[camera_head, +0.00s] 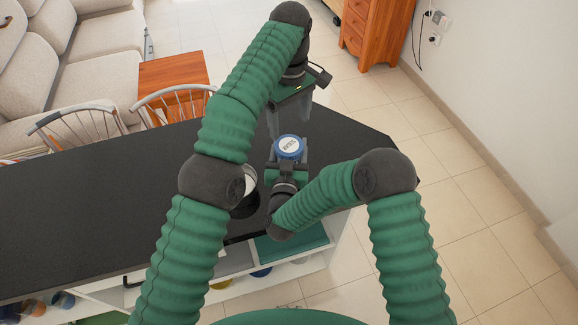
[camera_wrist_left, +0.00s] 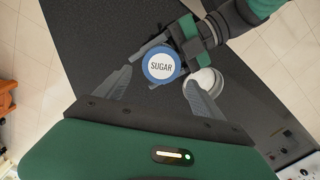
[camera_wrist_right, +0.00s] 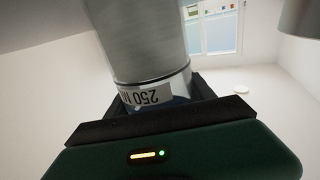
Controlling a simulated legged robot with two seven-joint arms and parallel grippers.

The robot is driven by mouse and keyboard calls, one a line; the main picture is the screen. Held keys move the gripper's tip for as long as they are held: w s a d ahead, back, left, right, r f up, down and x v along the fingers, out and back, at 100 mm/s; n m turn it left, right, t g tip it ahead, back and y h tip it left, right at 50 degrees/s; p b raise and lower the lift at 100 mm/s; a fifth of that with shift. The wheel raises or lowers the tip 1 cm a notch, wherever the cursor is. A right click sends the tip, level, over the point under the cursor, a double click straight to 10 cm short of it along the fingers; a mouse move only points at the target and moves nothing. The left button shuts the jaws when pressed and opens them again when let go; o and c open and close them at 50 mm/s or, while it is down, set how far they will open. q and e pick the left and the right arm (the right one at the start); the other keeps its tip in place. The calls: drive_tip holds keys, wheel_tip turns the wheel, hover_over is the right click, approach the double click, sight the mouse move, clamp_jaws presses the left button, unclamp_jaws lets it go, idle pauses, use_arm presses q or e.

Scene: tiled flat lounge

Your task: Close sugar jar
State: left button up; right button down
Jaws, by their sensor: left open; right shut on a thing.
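The sugar jar shows its round white lid (camera_head: 289,147) with a blue rim. The lid reads SUGAR in the left wrist view (camera_wrist_left: 160,66). My right gripper (camera_head: 287,166) is shut on the jar near the counter's right end. In the right wrist view the jar's metal body (camera_wrist_right: 137,40), with a 250 label, appears upside down between the jaws. Whether the lid is fully seated is not clear. My left gripper (camera_head: 290,127) is open, and its fingers (camera_wrist_left: 160,75) are on either side of the lid in its wrist view. Contact cannot be told.
A white-topped round container (camera_wrist_left: 203,80) stands close beside my right gripper, partly behind my left arm in the head view (camera_head: 250,182). The dark counter (camera_head: 90,215) is bare at left. Wire-backed chairs (camera_head: 85,122) stand behind it. The counter's right edge is near the jar.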

sight(290, 144)
use_arm(q)
wheel_tip(290, 144, down, 8)
drive_tip(key=shift+r, duration=0.1)
idle(0.4)
drive_tip(key=c, duration=1.3)
drive_tip(key=shift+o, duration=0.2)
drive_tip(key=m, duration=0.4)
drive_tip(key=shift+m, duration=0.4)
drive_tip(key=m, duration=1.1)
drive_tip(key=shift+m, duration=0.4)
drive_tip(key=m, duration=0.3)
